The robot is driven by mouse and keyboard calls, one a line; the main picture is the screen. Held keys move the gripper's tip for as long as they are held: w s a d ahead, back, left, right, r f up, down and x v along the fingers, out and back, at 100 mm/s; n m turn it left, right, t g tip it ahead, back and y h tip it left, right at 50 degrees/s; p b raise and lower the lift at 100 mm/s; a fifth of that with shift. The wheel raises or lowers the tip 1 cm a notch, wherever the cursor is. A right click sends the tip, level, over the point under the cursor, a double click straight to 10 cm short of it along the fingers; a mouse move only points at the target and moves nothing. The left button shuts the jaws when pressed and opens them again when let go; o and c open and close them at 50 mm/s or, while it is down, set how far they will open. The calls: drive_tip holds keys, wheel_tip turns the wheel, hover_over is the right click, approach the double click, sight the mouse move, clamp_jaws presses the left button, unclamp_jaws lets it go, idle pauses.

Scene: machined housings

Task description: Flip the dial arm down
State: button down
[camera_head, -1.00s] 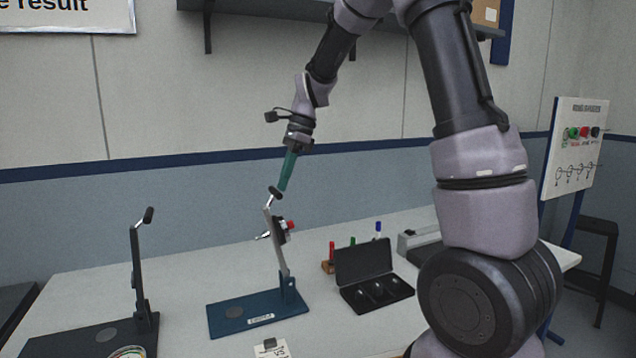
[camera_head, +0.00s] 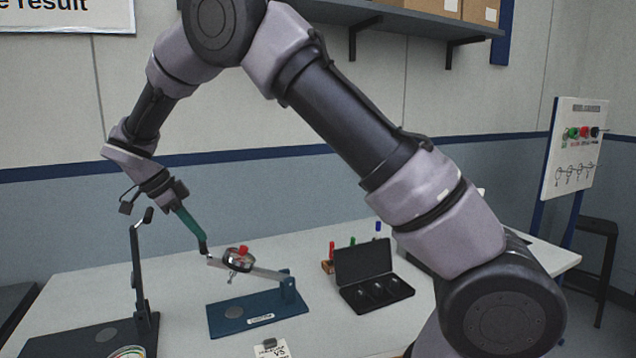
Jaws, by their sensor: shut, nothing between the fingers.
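The dial arm (camera_head: 266,272) is a light grey bar hinged on a post at the right end of a blue base plate (camera_head: 226,316). It now lies nearly level, tilted slightly up toward the left, above the plate. A round dial with a red knob (camera_head: 239,256) sits on the bar. My gripper (camera_head: 203,247), with green fingers, is shut and empty. Its dark tips are at or very near the left end of the bar; contact is not clear.
A second stand (camera_head: 138,270) with an upright dark arm is at the left, close to my wrist. An open black case (camera_head: 366,283) and several coloured markers stand to the right. A small card (camera_head: 271,347) lies at the front. A shelf hangs on the wall above.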

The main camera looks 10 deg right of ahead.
drive_tip(key=shift+s+a+f, duration=0.1)
drive_tip(key=shift+a+f, duration=0.4)
drive_tip(key=shift+f, duration=0.2)
drive_tip(key=shift+s+a+f, duration=0.1)
drive_tip(key=shift+a+f, duration=0.4)
drive_tip(key=shift+f, duration=0.15)
